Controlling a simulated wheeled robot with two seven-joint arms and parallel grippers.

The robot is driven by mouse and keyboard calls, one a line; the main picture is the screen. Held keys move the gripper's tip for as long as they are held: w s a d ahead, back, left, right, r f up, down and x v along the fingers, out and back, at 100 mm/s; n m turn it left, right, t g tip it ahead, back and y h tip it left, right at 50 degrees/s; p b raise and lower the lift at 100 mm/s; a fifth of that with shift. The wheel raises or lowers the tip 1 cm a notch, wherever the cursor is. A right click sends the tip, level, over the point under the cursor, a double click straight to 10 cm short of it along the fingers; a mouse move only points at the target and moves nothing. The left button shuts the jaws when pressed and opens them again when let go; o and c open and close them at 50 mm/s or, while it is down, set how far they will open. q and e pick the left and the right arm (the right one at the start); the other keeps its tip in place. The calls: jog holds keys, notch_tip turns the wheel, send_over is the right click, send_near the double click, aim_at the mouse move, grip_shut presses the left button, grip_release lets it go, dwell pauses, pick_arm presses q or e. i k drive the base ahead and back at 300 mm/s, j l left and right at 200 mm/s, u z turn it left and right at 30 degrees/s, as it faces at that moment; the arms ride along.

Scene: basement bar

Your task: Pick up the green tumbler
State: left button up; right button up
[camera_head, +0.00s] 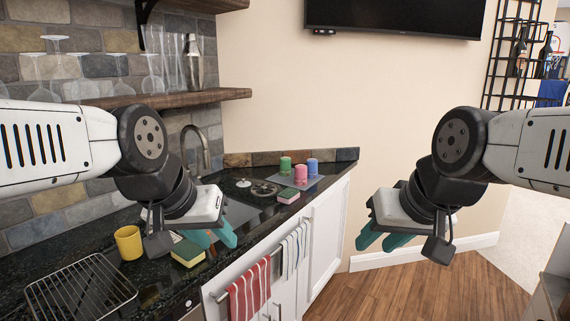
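The green tumbler (285,165) stands upright at the far end of the dark counter, beside a pink tumbler (300,174) and a blue tumbler (312,166). My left gripper (214,238) is over the counter's front edge near the sink, well short of the tumblers; its teal fingers look apart and nothing shows between them. My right gripper (382,241) is out over the floor to the right of the counter, its teal fingers apart and empty. Neither gripper touches a tumbler.
A yellow mug (129,242), a wire rack (80,290) and a sponge (188,252) are on the near counter. A faucet (195,150) rises behind my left gripper. Another sponge (288,196) lies before the tumblers. Towels (250,290) hang on the cabinet front. The wooden floor (430,290) is clear.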

aim_at(285, 162)
jog(key=i+l+u, duration=0.15)
jog(key=i+l, duration=0.2)
jog(key=i, duration=0.15)
jog(key=i+l+u, duration=0.1)
jog(key=i+l, duration=0.3)
jog(key=i+l+u, duration=0.15)
jog(key=i+l, duration=0.3)
jog(key=i+l+u, duration=0.15)
jog(key=i+l, duration=0.3)
jog(key=i+l+u, duration=0.1)
jog(key=i+l, duration=0.3)
jog(key=l, duration=0.2)
jog(key=i+l+u, duration=0.15)
jog(key=i+l, duration=0.25)
jog(key=l, duration=0.15)
